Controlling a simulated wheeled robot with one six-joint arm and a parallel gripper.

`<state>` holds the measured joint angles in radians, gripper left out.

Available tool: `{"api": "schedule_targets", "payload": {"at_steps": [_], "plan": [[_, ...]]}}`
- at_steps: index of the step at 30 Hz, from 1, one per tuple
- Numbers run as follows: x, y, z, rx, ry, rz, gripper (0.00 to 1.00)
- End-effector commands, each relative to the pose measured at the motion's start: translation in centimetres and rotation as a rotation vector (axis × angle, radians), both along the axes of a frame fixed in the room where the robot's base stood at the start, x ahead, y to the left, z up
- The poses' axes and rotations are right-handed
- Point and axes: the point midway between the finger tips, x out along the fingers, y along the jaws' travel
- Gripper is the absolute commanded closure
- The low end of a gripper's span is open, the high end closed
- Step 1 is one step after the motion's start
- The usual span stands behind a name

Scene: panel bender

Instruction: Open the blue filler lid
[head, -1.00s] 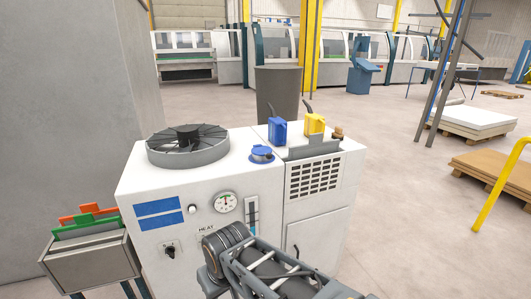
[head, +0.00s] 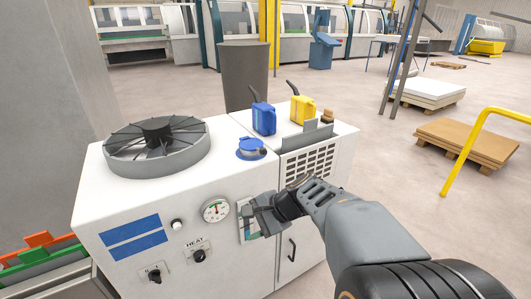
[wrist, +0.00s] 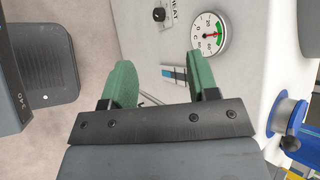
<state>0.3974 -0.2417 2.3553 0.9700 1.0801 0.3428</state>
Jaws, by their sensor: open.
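The blue filler lid (head: 251,147) sits closed on the white top of the machine, near its front edge, between the round fan and the blue canister. In the wrist view the lid (wrist: 288,118) shows at the right edge, partly cut off, on its pale neck. My gripper (head: 246,221) is in front of the machine's front panel, below the lid and apart from it. In the wrist view my gripper (wrist: 158,75) has its two green fingers spread with nothing between them.
On the machine's top stand a fan (head: 157,146), a blue canister (head: 264,118) and a yellow canister (head: 303,109). The front panel carries a gauge (head: 215,210) and a heat knob (head: 199,256). A dark bin (head: 245,77) stands behind.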

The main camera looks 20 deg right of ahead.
Motion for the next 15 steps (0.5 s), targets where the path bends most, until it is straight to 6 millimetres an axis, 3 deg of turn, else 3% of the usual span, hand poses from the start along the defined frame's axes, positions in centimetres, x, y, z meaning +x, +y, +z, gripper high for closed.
{"api": "schedule_targets", "payload": {"at_steps": [3,6,12,15], "plan": [[3.8,-3.9,1.6,0.332,0.023,-0.311,0.46],[6.2,-7.8,3.2,0.575,0.01,-0.514,0.46],[8.2,-14.8,5.2,0.909,-0.051,-0.764,0.46],[8.6,-16.7,5.7,0.997,-0.075,-0.821,0.46]]}}
